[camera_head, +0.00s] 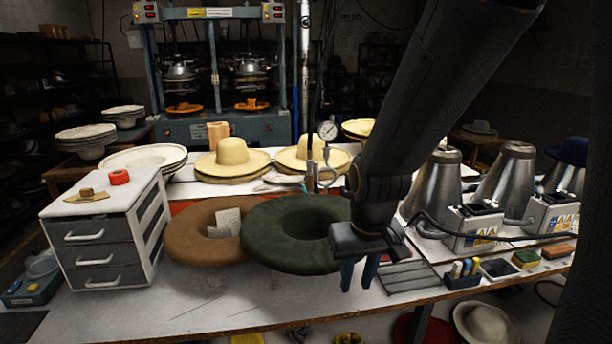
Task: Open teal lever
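I cannot make out a teal lever for certain. An upright pipe (308,95) stands behind the table's middle, with a round gauge (328,131) and fittings on it; any small handle there is too small to tell. My gripper (358,284) hangs in front of the right edge of the dark green felt hat (275,238), over the table. Its two blue fingers point down with a gap between them, and nothing shows in the gap. My arm hides part of the table and the space behind it.
A teal-blue hat press (222,130) stands behind. On the table (215,305) are a drawer unit (95,240), a brown felt hat (195,245), straw hats (232,157), metal cones (505,180) and control boxes (472,228). The front left tabletop is clear.

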